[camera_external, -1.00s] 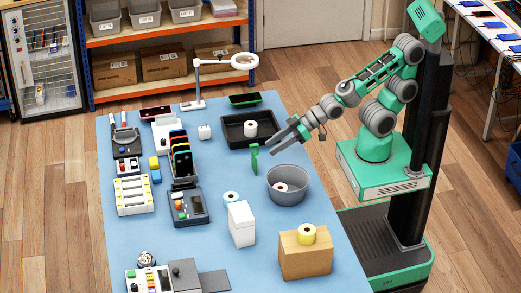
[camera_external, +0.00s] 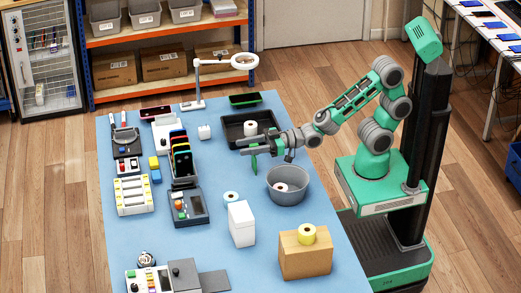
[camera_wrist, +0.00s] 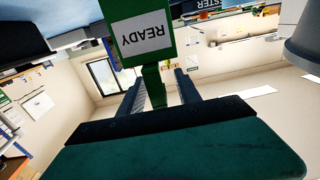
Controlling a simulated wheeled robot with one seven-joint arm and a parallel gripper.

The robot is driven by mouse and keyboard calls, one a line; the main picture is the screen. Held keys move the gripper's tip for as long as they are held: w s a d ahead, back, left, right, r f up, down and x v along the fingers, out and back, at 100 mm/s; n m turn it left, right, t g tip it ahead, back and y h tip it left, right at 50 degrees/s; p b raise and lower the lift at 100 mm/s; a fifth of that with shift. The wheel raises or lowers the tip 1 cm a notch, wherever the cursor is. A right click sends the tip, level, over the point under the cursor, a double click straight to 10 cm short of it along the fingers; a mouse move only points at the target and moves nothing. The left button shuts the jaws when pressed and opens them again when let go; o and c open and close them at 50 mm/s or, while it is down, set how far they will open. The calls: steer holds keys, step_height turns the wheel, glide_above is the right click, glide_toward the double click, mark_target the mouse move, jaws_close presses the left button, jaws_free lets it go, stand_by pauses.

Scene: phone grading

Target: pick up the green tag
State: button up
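The green tag (camera_external: 253,162) stands upright on the blue table, left of the grey round bin, its upper part covered by my gripper in the outside view. In the wrist view the tag (camera_wrist: 143,30) shows a white label reading READY, with a narrower green stem. My gripper (camera_external: 243,145) reaches in level from the right at the tag. In the wrist view its two fingers (camera_wrist: 160,92) stand apart, one on each side of the stem, with gaps between. Whether either finger touches the tag cannot be told.
The grey round bin (camera_external: 288,198) with a roll inside stands close by on the right. A black tray (camera_external: 232,132) with a white roll lies behind the gripper. A phone rack (camera_external: 184,182) and a white box (camera_external: 241,236) stand around. Bare table lies left of the tag.

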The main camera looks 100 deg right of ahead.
jaws_close()
stand_by(0.3)
stand_by(1.1)
